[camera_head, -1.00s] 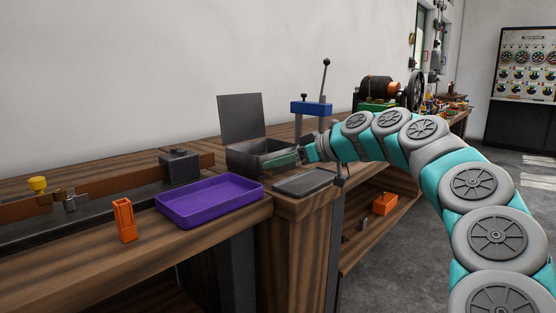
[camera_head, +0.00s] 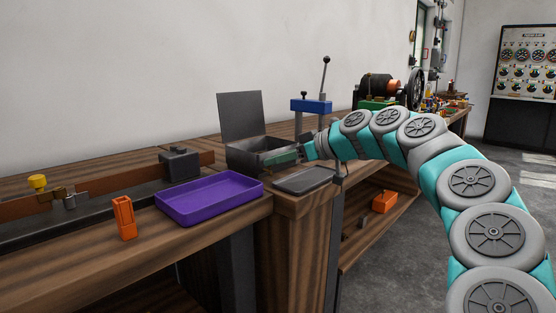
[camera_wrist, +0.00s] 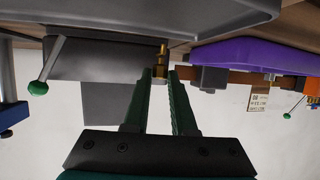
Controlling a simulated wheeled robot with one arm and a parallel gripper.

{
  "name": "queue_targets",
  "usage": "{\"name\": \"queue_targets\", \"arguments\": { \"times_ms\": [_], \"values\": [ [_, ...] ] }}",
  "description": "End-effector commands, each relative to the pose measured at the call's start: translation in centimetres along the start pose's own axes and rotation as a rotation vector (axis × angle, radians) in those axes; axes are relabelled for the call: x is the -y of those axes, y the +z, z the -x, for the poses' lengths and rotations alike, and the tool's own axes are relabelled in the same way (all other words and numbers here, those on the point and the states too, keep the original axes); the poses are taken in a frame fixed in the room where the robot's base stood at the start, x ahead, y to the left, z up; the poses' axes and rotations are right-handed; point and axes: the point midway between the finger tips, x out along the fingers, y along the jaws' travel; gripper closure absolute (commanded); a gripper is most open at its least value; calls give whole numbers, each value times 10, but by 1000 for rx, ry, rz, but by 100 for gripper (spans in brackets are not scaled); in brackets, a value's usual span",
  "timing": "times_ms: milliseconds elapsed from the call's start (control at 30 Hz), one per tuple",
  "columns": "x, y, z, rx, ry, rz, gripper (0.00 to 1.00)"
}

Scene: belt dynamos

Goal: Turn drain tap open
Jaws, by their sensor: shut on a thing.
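A dark metal box (camera_head: 240,118) with its lid raised stands on the bench in the head view. Its grey wall (camera_wrist: 92,60) fills the upper left of the wrist view, which looks upside down. A small brass tap (camera_wrist: 160,58) sticks out at the box's edge in the wrist view. My gripper (camera_wrist: 161,75) has its two green fingers on either side of the brass tap, shut on it. In the head view my gripper (camera_head: 272,159) lies across the front of the box and the tap is hidden. How far the tap is turned is hard to tell.
A grey tray (camera_head: 303,181) lies just in front of and below my gripper. A purple tray (camera_head: 208,199) and an orange holder (camera_head: 124,218) are to the left.

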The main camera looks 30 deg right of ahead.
Motion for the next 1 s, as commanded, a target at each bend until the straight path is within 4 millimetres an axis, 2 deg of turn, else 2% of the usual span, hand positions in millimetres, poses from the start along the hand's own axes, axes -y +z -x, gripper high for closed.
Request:
{"name": "queue_targets", "arguments": {
  "times_ms": [267, 467, 1000],
  "values": [
    [1, 2, 0, 2, 19, -8, 100],
    [4, 7, -2, 5, 97, -39, 100],
    [12, 3, -4, 6, 460, -188, 100]
  ]
}}
